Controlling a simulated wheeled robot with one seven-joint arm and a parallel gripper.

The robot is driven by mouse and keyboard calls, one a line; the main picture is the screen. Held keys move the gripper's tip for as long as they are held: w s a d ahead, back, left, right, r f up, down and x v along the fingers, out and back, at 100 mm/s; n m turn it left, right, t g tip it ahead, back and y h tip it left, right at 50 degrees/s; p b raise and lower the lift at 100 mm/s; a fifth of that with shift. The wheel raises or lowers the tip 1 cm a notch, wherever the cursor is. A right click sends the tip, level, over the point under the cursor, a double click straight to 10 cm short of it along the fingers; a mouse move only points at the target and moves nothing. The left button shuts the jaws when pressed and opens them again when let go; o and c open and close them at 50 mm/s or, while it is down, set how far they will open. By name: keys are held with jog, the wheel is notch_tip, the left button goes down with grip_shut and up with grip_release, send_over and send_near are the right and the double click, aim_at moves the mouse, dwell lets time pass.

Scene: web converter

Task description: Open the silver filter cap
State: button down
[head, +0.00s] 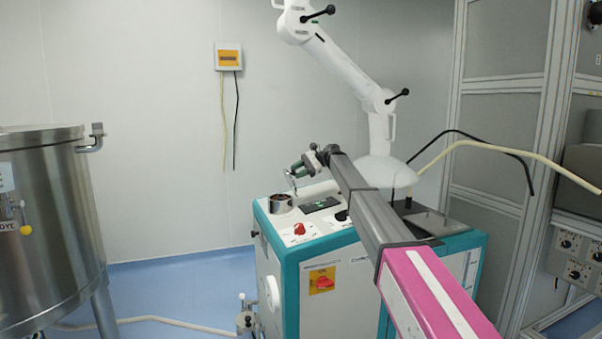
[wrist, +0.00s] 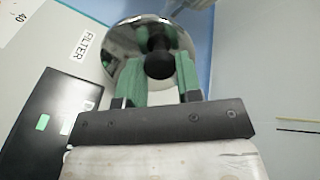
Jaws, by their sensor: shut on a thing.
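The silver filter cap (wrist: 118,42) is a shiny round disc with a black knob (wrist: 159,65) at its middle, beside a FILTER label. My gripper (wrist: 162,58) has its green fingers on either side of the knob and is shut on it. In the head view my gripper (head: 292,174) is just above a short silver cylinder (head: 281,206) on the machine's top. The cylinder's upper end looks dark brown. The cap is too small there to tell whether it is seated or raised.
The teal and white machine (head: 340,275) carries a red knob (head: 299,229) near the cylinder. A white robot arm (head: 345,62) stands behind it. A large steel tank (head: 45,225) is at left, a grey cabinet (head: 500,125) at right. Blue floor lies between tank and machine.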

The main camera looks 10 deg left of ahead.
dwell(0.4)
jog(key=c, duration=0.8)
grip_release()
jog(key=v, duration=1)
jog(key=shift+w+d+r, duration=0.1)
jog(key=shift+w+d, duration=0.1)
jog(key=shift+d, duration=0.15)
